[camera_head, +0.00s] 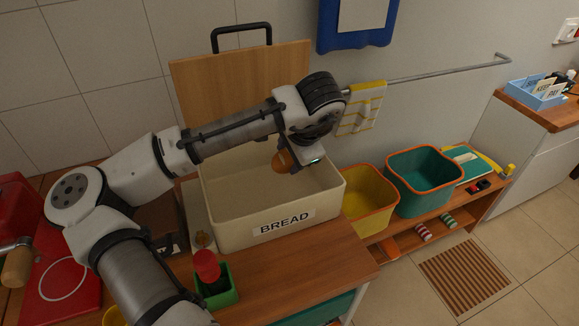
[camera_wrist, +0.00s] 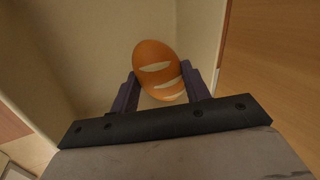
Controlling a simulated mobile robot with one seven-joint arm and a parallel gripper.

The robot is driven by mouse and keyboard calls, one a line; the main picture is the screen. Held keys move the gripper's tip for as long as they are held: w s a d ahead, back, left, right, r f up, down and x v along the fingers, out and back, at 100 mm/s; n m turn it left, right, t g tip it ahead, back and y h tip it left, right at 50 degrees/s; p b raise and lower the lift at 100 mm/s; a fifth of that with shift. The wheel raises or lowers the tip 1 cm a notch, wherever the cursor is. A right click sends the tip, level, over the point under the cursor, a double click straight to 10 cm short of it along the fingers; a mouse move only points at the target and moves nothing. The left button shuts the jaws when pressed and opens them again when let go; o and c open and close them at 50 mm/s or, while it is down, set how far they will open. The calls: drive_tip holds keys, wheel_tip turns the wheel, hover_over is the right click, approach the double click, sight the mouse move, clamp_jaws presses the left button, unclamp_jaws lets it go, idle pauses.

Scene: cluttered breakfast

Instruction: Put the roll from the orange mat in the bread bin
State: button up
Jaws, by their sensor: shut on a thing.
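The roll (camera_wrist: 157,62) is orange-brown with pale slashes on top. My gripper (camera_wrist: 160,88) is shut on it, one finger on each side. In the head view the roll (camera_head: 284,161) hangs from my gripper (camera_head: 293,165) over the opening of the bread bin (camera_head: 286,222). The bin is a cream box labelled BREAD, with its wooden lid (camera_head: 235,85) standing upright behind it. In the wrist view the bin's pale inner walls (camera_wrist: 95,50) surround the roll. The orange mat cannot be made out for certain.
A yellow bin (camera_head: 368,200) and a teal bin (camera_head: 425,183) with orange rims stand right of the bread bin. A green holder (camera_head: 216,290) with a red-topped item stands in front. A yellow checked cloth (camera_head: 361,108) hangs on a rail behind.

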drive_tip(key=shift+f, duration=2.15)
drive_tip(key=shift+f, duration=0.2)
drive_tip(key=o, duration=1)
drive_tip(key=shift+r, duration=0.1)
drive_tip(key=shift+r, duration=0.2)
drive_tip(key=v, duration=1.2)
drive_tip(key=shift+b, duration=0.35)
drive_tip(key=shift+s+d+f, duration=0.1)
drive_tip(key=shift+s+f, duration=0.05)
